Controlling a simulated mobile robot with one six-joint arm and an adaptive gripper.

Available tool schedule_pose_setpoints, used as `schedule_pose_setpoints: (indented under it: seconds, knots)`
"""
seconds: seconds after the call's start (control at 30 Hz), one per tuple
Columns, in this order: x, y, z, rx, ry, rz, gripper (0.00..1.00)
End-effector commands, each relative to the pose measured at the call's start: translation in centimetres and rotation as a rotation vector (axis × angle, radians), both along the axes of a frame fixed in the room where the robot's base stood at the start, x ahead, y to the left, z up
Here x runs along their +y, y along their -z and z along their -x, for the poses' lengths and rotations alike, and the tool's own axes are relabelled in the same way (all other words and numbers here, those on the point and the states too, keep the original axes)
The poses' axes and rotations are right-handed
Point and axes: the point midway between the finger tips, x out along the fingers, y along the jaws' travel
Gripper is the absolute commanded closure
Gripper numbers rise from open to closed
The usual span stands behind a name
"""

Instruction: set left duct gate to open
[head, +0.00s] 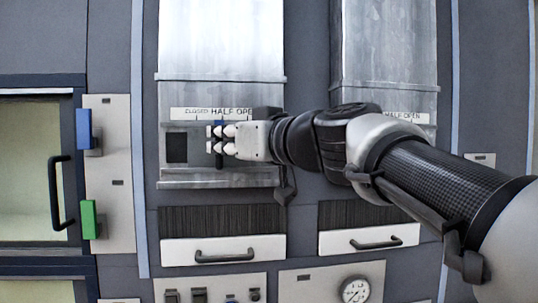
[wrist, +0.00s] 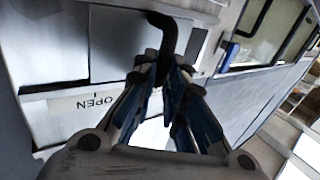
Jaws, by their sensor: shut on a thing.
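The left duct gate sits in a slot on the left metal duct (head: 221,50), under a scale strip (head: 180,113) reading CLOSED, HALF, OPEN. Its dark upright handle (head: 219,161) stands roughly below HALF in the head view. My gripper (head: 214,139) comes in from the right, shut on this handle. In the wrist view the black handle (wrist: 171,28) curves out between the fingertips of my gripper (wrist: 172,66), and OPEN is readable on the strip (wrist: 95,103). A dark square opening (head: 176,148) shows left of the handle. My gripper hides the slot's right part.
A second duct (head: 388,50) with its own scale stands to the right, partly behind my arm. Below are two drawers with black handles (head: 225,256) (head: 369,243) and a gauge (head: 355,290).

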Motion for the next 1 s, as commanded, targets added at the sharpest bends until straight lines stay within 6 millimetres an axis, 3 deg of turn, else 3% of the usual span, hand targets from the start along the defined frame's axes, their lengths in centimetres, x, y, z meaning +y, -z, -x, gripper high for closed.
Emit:
schedule_pose_setpoints:
  seconds: [0.03, 0.23, 0.63, 0.67, 1.0]
  knots:
    - [-1.6, 0.5, -0.5, -0.006, 0.013, -0.001, 1.00]
    - [-4.9, 0.3, -1.3, -0.003, 0.010, -0.002, 1.00]
    - [-5.6, 0.0, -1.4, -0.001, 0.007, 0.001, 1.00]
    - [-5.6, 0.0, -1.4, -0.001, 0.007, 0.001, 0.87]
    - [-5.5, 0.0, -1.3, -0.001, 0.005, 0.001, 0.68]
